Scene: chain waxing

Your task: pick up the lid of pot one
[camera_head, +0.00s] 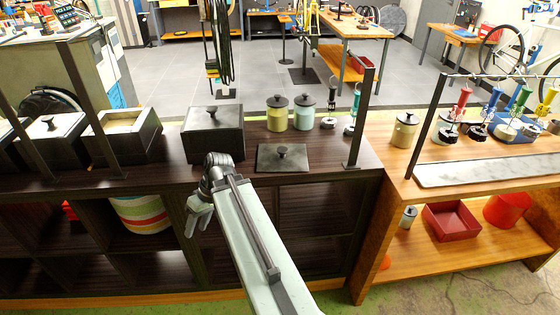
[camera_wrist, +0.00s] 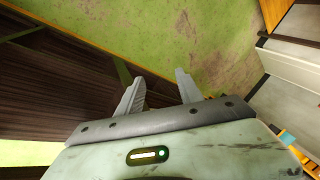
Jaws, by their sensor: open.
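I cannot tell which vessel is pot one. A dark square pot (camera_head: 213,145) stands on the dark counter, covered by a flat dark lid (camera_head: 228,117) with a black knob.
A yellow-green jar (camera_head: 277,121) and a teal jar (camera_head: 304,121) with dark lids stand right of the square pot. A dark box with pale contents (camera_head: 125,123) is at left. Dark posts (camera_head: 361,115) rise from the counter. Open cubbies lie below; a wooden bench (camera_head: 404,160) adjoins right.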

